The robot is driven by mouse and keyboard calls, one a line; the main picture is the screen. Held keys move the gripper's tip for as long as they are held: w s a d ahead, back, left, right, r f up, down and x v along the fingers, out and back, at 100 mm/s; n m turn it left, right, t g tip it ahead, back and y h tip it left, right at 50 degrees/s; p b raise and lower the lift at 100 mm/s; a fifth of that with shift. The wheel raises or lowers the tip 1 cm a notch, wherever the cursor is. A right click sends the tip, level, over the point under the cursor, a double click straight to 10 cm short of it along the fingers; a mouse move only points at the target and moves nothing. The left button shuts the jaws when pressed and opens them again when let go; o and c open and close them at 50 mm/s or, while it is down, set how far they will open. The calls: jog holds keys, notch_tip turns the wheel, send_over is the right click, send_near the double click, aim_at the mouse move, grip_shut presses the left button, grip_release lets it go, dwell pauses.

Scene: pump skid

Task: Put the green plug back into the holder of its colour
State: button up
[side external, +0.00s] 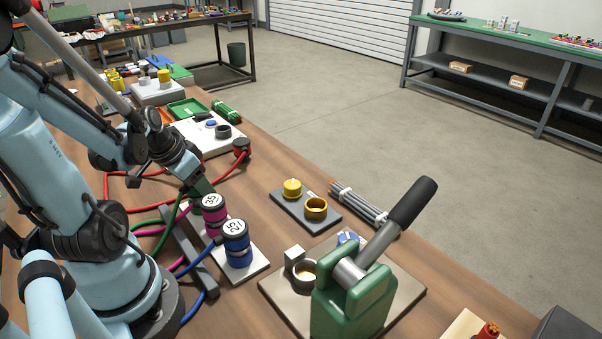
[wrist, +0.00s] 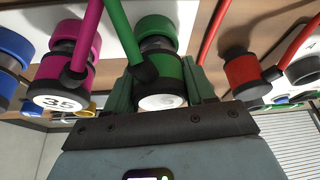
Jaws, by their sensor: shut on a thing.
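The green plug (wrist: 170,74), with a green hose (wrist: 122,35) from its side and a pale end cap, is between the fingers of my gripper (wrist: 158,80), which is shut on it. The green holder (wrist: 155,27) is in line with the plug's far end in the wrist view. A dark band shows between them; I cannot tell how deep the plug sits. In the side external view my gripper (side external: 201,187) is over the far end of the white holder board (side external: 254,268), behind the magenta plug, and mostly hides the green plug and holder.
The magenta plug (side external: 213,209) marked 35 and blue plug (side external: 236,237) stand upright in holders beside my gripper. A red plug (side external: 241,146) with a red hose is farther back. A grey bar (side external: 188,250) and hoses lie along the board.

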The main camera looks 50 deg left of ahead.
jog(key=shift+f, duration=0.1)
jog(key=o, duration=1.4)
jog(key=shift+c, duration=0.2)
jog(key=shift+v, duration=6)
jog(key=shift+w+d, duration=0.1)
